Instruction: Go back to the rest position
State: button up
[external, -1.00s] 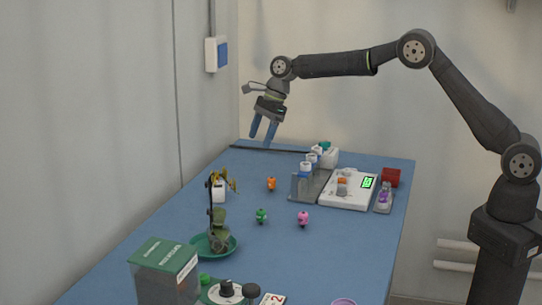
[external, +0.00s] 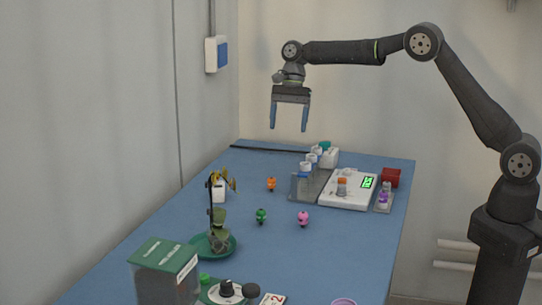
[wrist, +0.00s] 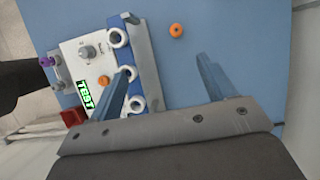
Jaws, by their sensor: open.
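My gripper (external: 289,117) hangs in the air above the far part of the blue table (external: 300,255), with its two blue fingers pointing down. The fingers are apart and nothing is between them. My gripper touches nothing.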

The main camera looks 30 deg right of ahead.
jog(key=shift+s+d+r+n+g+h, duration=0.15)
jog(key=shift+s+d+r+n+h, duration=0.2)
jog(key=shift+d+n, duration=0.35)
jog(key=shift+s+d+r+n+g+h, duration=0.1)
jog(key=shift+s+d+r+n+g, duration=0.1)
jog(key=shift+d+r+n, duration=0.4)
jog(key=shift+s+d+r+n+g+h, duration=0.25)
jog(key=shift+d+n, duration=0.4)
jog(key=shift+n, duration=0.35)
jog(key=shift+a+f, duration=0.1)
jog(key=w+a+f+m+t+y, duration=0.2)
jog(key=w+a+f+m+t, duration=0.1)
jog(key=a+m, duration=0.5)
jog(key=shift+w+a+f+m+y, duration=0.3)
jog(key=shift+f+m, duration=0.5)
jog(key=shift+m, duration=0.3)
jog(key=shift+d, duration=0.1)
